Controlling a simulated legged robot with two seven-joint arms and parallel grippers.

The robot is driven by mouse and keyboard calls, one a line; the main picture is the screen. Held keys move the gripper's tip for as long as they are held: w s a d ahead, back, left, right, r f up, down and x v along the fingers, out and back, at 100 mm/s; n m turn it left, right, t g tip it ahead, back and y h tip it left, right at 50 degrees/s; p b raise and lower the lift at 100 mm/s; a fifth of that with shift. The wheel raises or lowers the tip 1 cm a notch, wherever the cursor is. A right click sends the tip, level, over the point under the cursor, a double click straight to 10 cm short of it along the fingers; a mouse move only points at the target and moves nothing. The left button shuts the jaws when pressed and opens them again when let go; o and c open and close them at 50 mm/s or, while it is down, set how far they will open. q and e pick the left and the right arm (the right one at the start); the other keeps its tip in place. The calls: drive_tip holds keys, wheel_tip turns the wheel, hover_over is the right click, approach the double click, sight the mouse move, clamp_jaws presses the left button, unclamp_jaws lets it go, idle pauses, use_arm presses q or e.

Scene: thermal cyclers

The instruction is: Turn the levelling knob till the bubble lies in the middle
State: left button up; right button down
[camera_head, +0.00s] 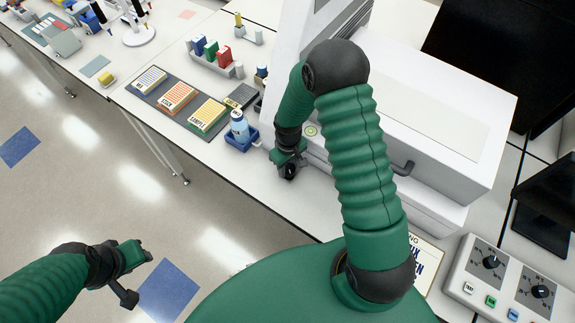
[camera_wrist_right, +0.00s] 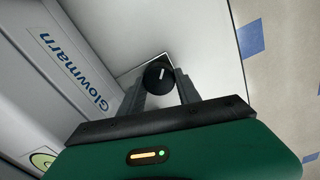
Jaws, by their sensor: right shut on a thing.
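The levelling knob (camera_wrist_right: 158,74) is a black round knob with a white pointer line, at the front of the white machine (camera_head: 425,112). In the right wrist view it sits between the fingers of my right gripper (camera_wrist_right: 160,92), which is shut on it. In the head view my right gripper (camera_head: 289,168) is at the machine's lower left corner. The round yellow-green bubble level (camera_head: 311,130) lies just behind it. It shows partly at the lower left of the right wrist view (camera_wrist_right: 42,160); where its bubble lies is too small to tell. My left gripper (camera_head: 132,275) hangs over the floor.
A blue holder (camera_head: 241,140) with a bottle stands just left of my right gripper. Labelled plates (camera_head: 178,95) lie on a dark mat further left. A control box (camera_head: 500,282) with dials stands at the lower right. The bench's front edge is close.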

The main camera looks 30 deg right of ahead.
sight(289, 168)
drive_tip(key=shift+s+f, duration=0.15)
drive_tip(key=shift+s, duration=0.25)
drive_tip(key=c, duration=1.2)
unclamp_jaws()
drive_tip(key=o, duration=0.3)
drive_tip(key=shift+w+d, duration=0.1)
drive_tip(key=shift+o, duration=0.2)
drive_tip(key=shift+w+r, duration=0.15)
drive_tip(key=shift+r, duration=0.2)
wheel_tip(289, 168, up, 16)
drive_tip(key=b, duration=0.2)
drive_tip(key=shift+r, duration=0.15)
